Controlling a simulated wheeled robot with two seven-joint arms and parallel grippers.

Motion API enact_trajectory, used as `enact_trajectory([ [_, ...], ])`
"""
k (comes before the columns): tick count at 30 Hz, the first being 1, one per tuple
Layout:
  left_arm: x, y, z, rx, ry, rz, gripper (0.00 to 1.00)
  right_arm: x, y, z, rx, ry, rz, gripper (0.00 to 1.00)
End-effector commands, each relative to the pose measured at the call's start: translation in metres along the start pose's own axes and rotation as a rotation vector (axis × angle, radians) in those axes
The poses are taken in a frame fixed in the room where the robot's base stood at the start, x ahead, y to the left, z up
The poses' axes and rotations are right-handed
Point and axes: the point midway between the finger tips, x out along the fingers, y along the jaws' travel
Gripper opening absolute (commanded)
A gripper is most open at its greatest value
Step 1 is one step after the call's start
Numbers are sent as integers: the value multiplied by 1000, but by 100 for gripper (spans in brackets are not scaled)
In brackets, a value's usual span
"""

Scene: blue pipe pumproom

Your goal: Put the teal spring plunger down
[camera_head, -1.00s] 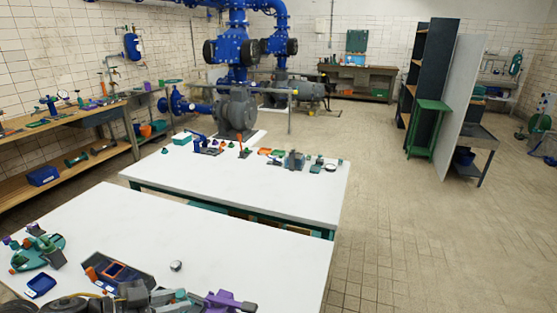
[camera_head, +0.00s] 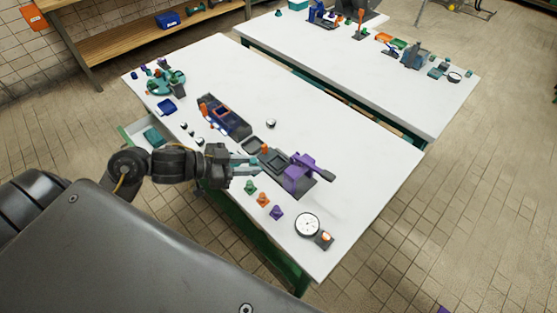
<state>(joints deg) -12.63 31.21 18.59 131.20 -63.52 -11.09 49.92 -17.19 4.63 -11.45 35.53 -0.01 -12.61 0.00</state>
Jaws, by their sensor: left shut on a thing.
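My left gripper (camera_head: 256,166) reaches in from the left over the near white table (camera_head: 345,160). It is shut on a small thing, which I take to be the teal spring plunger. The plunger is mostly hidden by the fingers, and teal shows at the fingertips. The fingertips are just left of a dark fixture with a purple toggle clamp (camera_head: 300,172). I cannot tell whether the held thing touches the table. My right gripper is out of view.
Small green (camera_head: 250,187), orange (camera_head: 263,199) and purple (camera_head: 276,212) parts stand in a row in front of the gripper. A round dial gauge (camera_head: 307,225) is near the front corner. A dark tray (camera_head: 224,117) lies behind. The table's right side is clear.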

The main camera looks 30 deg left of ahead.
Motion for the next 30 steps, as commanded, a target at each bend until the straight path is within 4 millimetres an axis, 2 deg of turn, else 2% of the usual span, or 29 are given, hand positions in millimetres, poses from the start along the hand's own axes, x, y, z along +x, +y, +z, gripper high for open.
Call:
enact_trajectory([
  [2,-12,-7,12,-13,-1,-23,0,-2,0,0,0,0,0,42],
  [5,-20,-19,12,-6,1,-25,0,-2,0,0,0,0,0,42],
  [17,-17,-18,11,4,3,6,0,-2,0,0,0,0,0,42],
  [20,-7,-25,10,2,4,6,0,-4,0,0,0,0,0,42],
  [23,14,-38,11,0,8,5,0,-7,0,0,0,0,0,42],
  [30,73,-71,20,-3,4,8,0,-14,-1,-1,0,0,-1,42],
])
